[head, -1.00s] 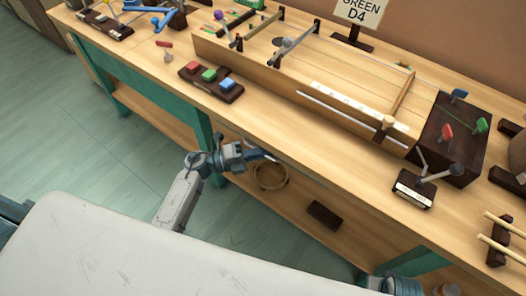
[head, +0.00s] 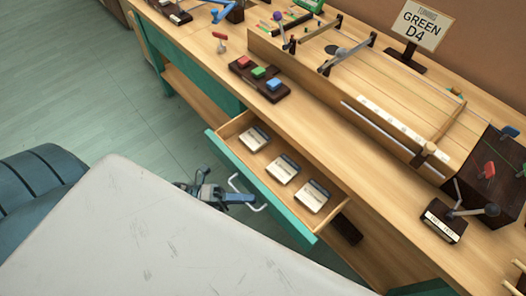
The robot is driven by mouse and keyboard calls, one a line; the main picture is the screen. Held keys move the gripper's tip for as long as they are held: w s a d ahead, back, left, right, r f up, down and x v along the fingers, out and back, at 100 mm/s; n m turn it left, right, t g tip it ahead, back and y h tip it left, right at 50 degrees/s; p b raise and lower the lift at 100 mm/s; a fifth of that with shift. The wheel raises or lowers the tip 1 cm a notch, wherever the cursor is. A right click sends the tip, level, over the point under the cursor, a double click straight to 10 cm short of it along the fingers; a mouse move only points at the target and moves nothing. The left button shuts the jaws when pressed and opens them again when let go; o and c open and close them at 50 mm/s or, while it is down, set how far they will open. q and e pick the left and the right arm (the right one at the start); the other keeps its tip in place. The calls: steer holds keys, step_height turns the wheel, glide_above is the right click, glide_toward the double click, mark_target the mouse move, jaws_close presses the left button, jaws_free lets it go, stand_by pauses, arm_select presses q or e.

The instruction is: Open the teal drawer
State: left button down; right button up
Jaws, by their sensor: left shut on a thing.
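The teal drawer (head: 286,216) is pulled out from under the workbench, and its wooden inside shows. Three pale labelled blocks (head: 283,169) with dark edges lie in a row in it. A white bar handle (head: 234,181) stands off the drawer's teal front. My left gripper (head: 246,198) is shut on the middle of this handle, just in front of the drawer. Part of my left arm is hidden behind my pale body panel. My right gripper is not in view.
On the bench above stand a dark base with red, green and blue buttons (head: 259,72), a long wooden string instrument (head: 380,110), a "GREEN D4" sign (head: 420,24) and a dark box with coloured keys (head: 485,165). Green floor (head: 90,110) is clear at the left.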

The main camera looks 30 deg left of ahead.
arm_select(q)
steer(key=s, duration=0.1)
steer(key=s+a, duration=0.1)
steer(key=s, duration=0.2)
steer(key=shift+s+a, duration=0.1)
steer(key=shift+a, duration=0.15)
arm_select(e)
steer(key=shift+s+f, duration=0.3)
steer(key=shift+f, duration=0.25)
arm_select(q)
steer(key=c, duration=1.8)
jaws_free()
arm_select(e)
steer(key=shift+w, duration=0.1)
arm_select(q)
steer(key=shift+a, duration=0.1)
